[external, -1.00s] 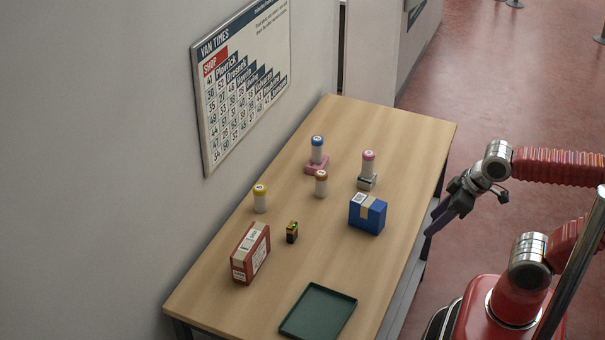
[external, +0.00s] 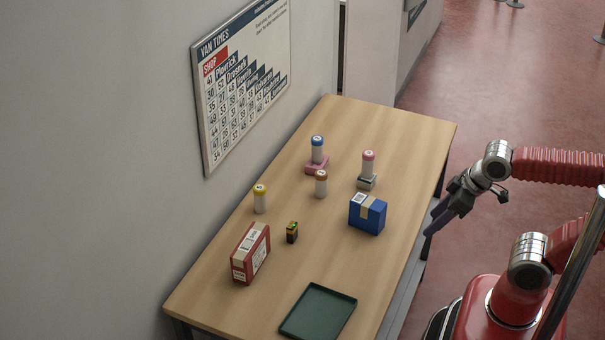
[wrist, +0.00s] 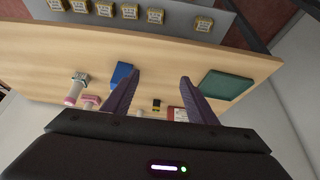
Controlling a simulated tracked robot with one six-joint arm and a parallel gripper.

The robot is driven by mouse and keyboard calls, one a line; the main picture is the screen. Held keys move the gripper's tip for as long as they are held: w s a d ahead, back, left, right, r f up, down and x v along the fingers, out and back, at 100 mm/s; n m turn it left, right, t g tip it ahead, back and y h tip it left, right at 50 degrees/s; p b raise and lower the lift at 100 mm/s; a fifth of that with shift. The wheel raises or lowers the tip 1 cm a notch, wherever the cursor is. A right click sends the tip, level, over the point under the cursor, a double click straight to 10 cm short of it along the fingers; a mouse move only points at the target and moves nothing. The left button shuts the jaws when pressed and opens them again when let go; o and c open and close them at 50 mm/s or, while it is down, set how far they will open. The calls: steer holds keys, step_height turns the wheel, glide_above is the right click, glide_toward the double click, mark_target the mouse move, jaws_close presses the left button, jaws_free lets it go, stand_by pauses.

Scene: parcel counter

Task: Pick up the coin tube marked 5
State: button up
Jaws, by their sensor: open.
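Several white coin tubes with coloured caps stand upright on the counter. The blue-capped tube (external: 317,151) is on a pink block (external: 317,168), and the pink-capped tube (external: 368,164) is on a grey-green block (external: 366,183). The brown-capped tube (external: 321,185) and the yellow-capped tube (external: 260,200) stand directly on the wood. The cap marks are too small to read, so I cannot tell which is 5. My gripper (external: 433,229) is open and empty, off the counter's right edge. In the wrist view its fingers (wrist: 160,76) are apart, with the pink-capped tube (wrist: 73,97) at left.
A blue taped box (external: 367,215) stands near the right edge, between my gripper and the tubes. A red parcel (external: 250,254), a small black-and-yellow box (external: 292,232) and a green tray (external: 318,312) are nearer the front. The wall runs along the counter's left side.

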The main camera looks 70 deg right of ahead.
steer(key=w+d+r+m+t+h, duration=0.1)
steer(key=w+d+r+t, duration=0.15)
steer(key=w, duration=0.55)
steer(key=w+d+r+t+h, duration=0.1)
steer(key=w+d+r+h, duration=0.2)
steer(key=w, duration=0.6)
steer(key=n+t+y, duration=0.4)
steer(key=n+y, duration=0.1)
steer(key=y, duration=0.4)
glide_above(266, 210)
steer(key=s+d, duration=0.1)
step_height(266, 210, down, 12)
steer(key=shift+s+d+f+g+h, duration=0.1)
steer(key=shift+d+g+h, duration=0.1)
steer(key=shift+g+h, duration=0.1)
step_height(266, 210, down, 8)
steer(key=shift+r, duration=0.15)
steer(key=shift+w+a+f, duration=0.1)
steer(key=shift+w+f, duration=0.15)
steer(key=shift+f, duration=0.05)
steer(key=shift+w+a+f, duration=0.15)
steer(key=shift+w, duration=0.35)
